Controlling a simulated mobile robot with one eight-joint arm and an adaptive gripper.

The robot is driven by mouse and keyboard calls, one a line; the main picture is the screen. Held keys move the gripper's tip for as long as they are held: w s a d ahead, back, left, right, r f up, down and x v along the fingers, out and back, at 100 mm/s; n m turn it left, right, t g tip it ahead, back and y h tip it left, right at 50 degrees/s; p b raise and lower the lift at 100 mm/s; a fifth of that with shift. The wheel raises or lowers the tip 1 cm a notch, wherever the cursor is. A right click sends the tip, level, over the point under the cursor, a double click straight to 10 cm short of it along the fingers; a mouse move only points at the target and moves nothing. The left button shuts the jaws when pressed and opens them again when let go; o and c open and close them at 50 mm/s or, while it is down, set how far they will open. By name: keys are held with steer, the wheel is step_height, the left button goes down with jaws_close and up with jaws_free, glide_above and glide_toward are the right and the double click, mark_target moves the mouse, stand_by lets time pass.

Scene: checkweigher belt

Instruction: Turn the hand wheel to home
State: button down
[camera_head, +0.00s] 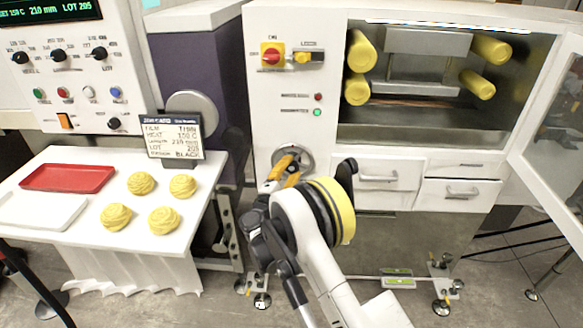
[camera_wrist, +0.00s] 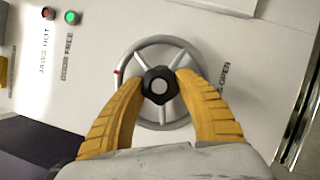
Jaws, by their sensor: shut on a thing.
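The hand wheel (camera_wrist: 184,46) is a grey metal ring with spokes and a dark hub (camera_wrist: 159,86) on the white machine front. A small red mark (camera_wrist: 117,72) sits on the left of its rim. My gripper (camera_wrist: 160,82) has yellow fingers on both sides of the hub and is shut on it. In the head view the wheel (camera_head: 306,153) is partly hidden behind my gripper (camera_head: 283,165). A label reading "OPEN" (camera_wrist: 226,74) is right of the wheel; any other wheel lettering is hidden or unreadable.
White drawers (camera_head: 390,176) are right of the wheel. An open clear door (camera_head: 556,125) stands at the far right. A table with a red tray (camera_head: 67,178) and several yellow rolls is at left. Red and green lamps (camera_wrist: 71,17) are near the wheel.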

steer(key=shift+n, duration=0.4)
steer(key=c, duration=0.8)
jaws_free()
steer(key=shift+c, duration=0.2)
steer(key=v, duration=1.2)
steer(key=shift+d, duration=0.15)
